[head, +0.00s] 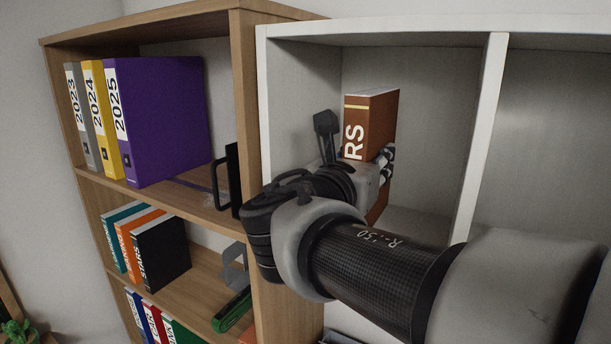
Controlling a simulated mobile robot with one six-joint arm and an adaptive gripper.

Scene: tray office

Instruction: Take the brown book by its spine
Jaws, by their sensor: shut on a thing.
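The brown book (371,121) stands upright inside the white shelf compartment, with a spine that faces me and ends in the white letters "RS". My gripper (374,172) is at the book's lower half and is shut on it. The gripper and wrist hide the lower spine; a bit of brown shows below the gripper. I cannot tell whether the book's bottom touches the shelf floor.
The white shelf (494,120) has a divider right of the book and an empty compartment beyond. The wooden bookcase (250,120) on the left holds binders, including a purple one (160,115), a black bookend (229,180) and a black book (163,252).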

